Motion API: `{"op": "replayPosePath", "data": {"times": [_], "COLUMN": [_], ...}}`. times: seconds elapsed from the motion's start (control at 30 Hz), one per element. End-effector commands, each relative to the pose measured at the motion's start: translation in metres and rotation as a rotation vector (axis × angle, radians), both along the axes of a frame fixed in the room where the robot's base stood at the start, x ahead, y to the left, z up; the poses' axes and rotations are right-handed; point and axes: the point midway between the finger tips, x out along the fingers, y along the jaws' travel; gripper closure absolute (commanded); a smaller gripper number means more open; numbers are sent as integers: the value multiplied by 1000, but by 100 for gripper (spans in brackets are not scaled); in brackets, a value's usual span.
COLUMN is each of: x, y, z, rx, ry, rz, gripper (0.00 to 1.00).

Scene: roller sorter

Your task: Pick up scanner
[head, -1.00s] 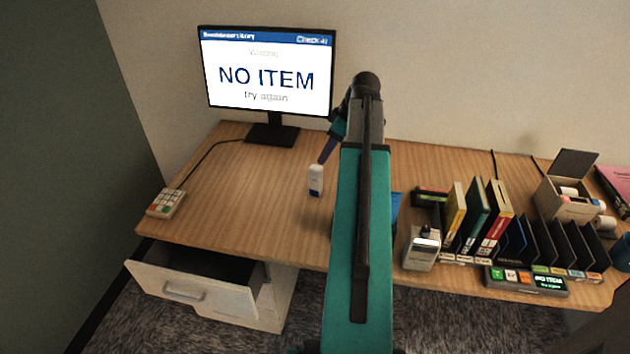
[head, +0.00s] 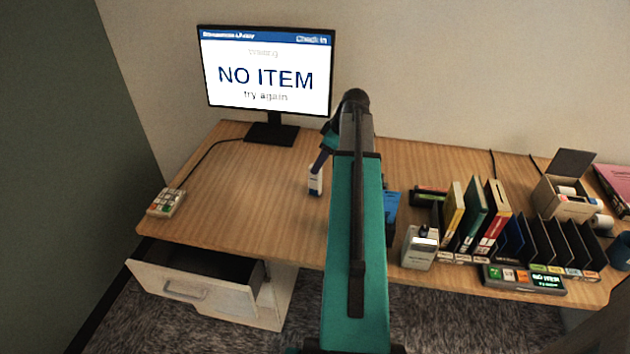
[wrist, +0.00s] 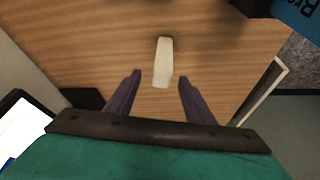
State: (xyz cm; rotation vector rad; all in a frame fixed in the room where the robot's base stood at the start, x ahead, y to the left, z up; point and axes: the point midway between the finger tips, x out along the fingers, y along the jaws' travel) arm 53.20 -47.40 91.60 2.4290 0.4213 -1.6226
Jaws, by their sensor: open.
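A small white device, probably the scanner (head: 316,181), stands on the wooden desk left of my arm in the head view. In the wrist view the white device (wrist: 164,58) lies ahead of and between my two purple fingers. My gripper (wrist: 160,78) is open and empty, with a finger on either side of the device's near end. In the head view my gripper (head: 319,161) is just above and behind the device, and my arm partly hides it. I cannot tell whether a finger touches the device.
A monitor (head: 267,75) reading "NO ITEM" stands at the back. A keypad (head: 166,203) is at the left edge above an open drawer (head: 195,285). Books (head: 478,215), black dividers (head: 545,242) and a grey-white device (head: 420,248) stand at right. The desk's left-middle is clear.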

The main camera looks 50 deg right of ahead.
Motion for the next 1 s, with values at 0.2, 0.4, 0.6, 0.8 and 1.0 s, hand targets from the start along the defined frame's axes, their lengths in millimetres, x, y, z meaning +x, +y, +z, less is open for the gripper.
{"op": "replayPosePath", "data": {"times": [0.2,0.4,0.6,0.8,1.0], "x": [5,12,18,19,19], "y": [5,10,12,12,12], "z": [-11,-28,-42,-46,-46], "rx": [1,2,1,-1,-1], "ry": [1,2,1,0,0], "rz": [2,1,2,2,2], "gripper": [52,52,52,52,52]}}
